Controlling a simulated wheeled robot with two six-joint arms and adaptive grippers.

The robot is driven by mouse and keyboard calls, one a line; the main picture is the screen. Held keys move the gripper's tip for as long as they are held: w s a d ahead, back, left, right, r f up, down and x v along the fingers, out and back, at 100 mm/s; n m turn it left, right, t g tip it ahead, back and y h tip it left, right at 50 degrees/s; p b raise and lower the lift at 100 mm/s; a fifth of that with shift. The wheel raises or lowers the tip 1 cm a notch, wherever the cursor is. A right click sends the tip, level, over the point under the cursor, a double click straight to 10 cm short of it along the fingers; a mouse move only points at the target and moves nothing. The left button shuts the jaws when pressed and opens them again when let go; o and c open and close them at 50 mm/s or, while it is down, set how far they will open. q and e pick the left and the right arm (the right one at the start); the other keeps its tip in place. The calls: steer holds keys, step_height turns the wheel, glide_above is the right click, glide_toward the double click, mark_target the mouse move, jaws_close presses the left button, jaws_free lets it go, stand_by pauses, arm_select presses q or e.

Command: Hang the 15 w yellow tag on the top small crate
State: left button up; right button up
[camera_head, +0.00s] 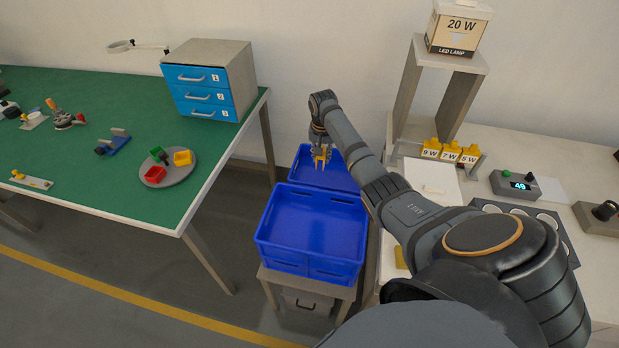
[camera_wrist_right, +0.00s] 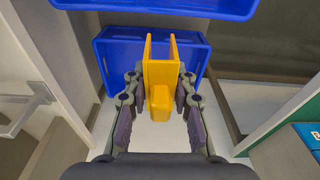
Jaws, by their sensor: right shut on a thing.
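My right gripper (camera_head: 320,146) is shut on a yellow tag (camera_head: 322,158). In the right wrist view the gripper (camera_wrist_right: 160,82) grips the tag (camera_wrist_right: 160,100) between its fingers, with two parallel prongs pointing away from the wrist. No wattage print shows on it. The tag is over the rear blue crate (camera_head: 333,179), apart from the near blue crate's rim. The near blue crate (camera_head: 310,262) looks empty and stands higher, on a small stand. In the wrist view a blue crate (camera_wrist_right: 150,6) crosses the top edge and another (camera_wrist_right: 112,62) lies behind the tag. My left gripper is out of view.
Yellow 9 W, 7 W and 5 W tags (camera_head: 450,152) sit on a rack on the right bench. A 20 W lamp box (camera_head: 459,27) stands on a shelf (camera_head: 470,63). A green table (camera_head: 120,180) with a blue drawer unit (camera_head: 208,90) is at left.

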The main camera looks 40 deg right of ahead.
steer(key=s+a+f+n+y+p, duration=0.1)
steer(key=s+a+f+n+p, duration=0.3)
steer(key=s+a+f+n, duration=0.45)
steer(key=n+y+p, duration=0.1)
steer(key=n+p, duration=0.2)
steer(key=n, duration=0.6)
glide_above(305, 251)
steer(key=shift+w+d+f, duration=0.1)
steer(key=shift+f, duration=0.65)
steer(key=shift+a+f, duration=0.2)
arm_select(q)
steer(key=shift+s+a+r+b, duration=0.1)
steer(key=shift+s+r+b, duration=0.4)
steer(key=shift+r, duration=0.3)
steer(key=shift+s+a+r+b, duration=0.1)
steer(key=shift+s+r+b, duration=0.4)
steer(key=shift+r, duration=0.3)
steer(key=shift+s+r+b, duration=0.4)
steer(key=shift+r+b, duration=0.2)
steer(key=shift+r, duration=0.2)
arm_select(e)
steer(key=shift+d+f, duration=0.1)
steer(key=shift+f, duration=2.5)
